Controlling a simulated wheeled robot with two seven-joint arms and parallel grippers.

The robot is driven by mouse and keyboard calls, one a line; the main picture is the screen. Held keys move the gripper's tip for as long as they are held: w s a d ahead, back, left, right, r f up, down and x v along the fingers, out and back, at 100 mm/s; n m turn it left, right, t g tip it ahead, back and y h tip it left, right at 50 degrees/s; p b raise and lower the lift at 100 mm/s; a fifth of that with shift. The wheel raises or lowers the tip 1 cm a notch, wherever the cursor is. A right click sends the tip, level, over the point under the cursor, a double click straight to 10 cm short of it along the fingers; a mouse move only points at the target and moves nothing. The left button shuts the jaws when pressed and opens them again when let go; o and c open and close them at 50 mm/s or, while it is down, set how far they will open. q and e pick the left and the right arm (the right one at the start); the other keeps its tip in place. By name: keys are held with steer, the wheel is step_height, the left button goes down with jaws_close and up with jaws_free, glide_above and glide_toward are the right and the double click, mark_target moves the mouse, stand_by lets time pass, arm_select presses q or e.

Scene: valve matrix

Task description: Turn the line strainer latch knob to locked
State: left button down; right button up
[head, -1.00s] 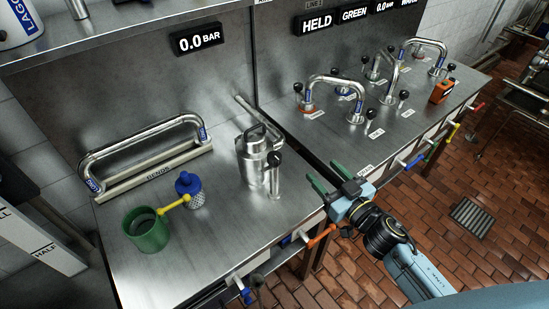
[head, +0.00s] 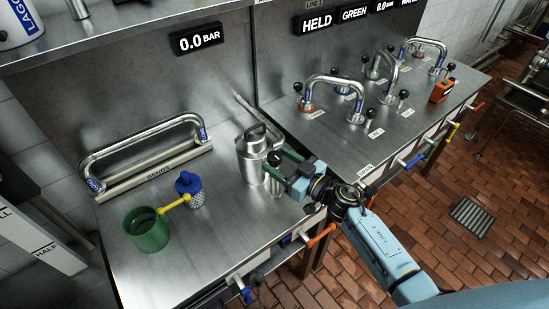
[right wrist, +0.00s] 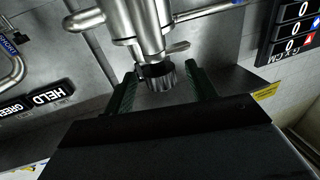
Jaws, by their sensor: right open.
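The line strainer (head: 251,160) is a steel canister with a top handle, standing on the left steel bench. It also fills the top middle of the right wrist view (right wrist: 147,22). Its dark, ridged latch knob (right wrist: 164,78) shows below the steel body there; in the head view the black knob (head: 274,157) is partly covered by my fingers. My right gripper (head: 275,163) is at the strainer's right side. Its green fingers are open, one on each side of the knob in the right wrist view (right wrist: 161,75), with gaps visible. My left gripper is not in view.
A green cup (head: 147,232), a blue-topped mesh strainer basket (head: 190,188) and a pipe bend (head: 140,145) on a rack are left of the strainer. Bent pipes with black knobs (head: 330,82) stand on the right bench. Coloured valve handles (head: 320,236) stick out along the front edge.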

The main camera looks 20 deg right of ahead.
steer(key=shift+x, duration=1.1)
steer(key=c, duration=1)
